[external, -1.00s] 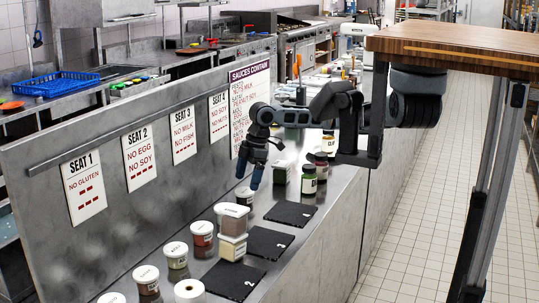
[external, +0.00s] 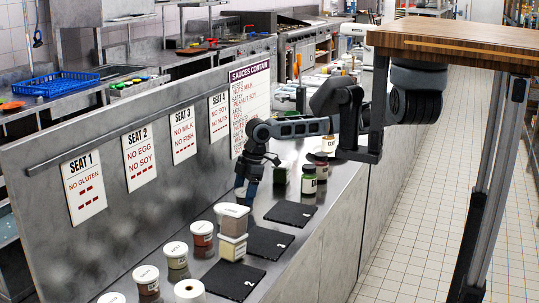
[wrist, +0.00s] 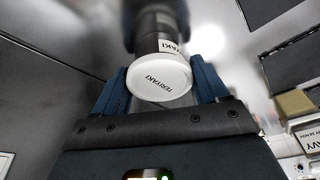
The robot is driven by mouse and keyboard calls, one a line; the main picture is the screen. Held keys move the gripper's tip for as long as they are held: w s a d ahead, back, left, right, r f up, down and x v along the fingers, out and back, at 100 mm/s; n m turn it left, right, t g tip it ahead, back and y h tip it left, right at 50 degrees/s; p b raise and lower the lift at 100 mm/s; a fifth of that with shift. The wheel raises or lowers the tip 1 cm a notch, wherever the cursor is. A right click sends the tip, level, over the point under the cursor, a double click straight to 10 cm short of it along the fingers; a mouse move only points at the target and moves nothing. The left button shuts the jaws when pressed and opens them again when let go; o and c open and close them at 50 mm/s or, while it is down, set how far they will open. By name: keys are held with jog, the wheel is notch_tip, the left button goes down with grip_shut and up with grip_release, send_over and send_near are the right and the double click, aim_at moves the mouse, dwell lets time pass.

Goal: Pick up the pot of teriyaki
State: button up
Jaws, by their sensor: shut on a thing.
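The pot of teriyaki (wrist: 160,84) has a white lid lettered TERIYAKI and a dark body below it. My gripper (wrist: 158,72) is shut on it, with a blue finger on each side of the lid. In the external view my gripper (external: 247,190) points down at the counter beside the wall panel. The pot (external: 240,194) is mostly hidden there behind the fingers. I cannot tell whether it touches the counter.
Several lidded pots stand in front, including a stack (external: 232,222) and a red-brown pot (external: 202,238). Black mats (external: 290,214) lie to the right. The signed panel (external: 105,215) bounds the left.

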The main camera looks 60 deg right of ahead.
jog(key=c, duration=0.5)
jog(key=shift+r, duration=0.15)
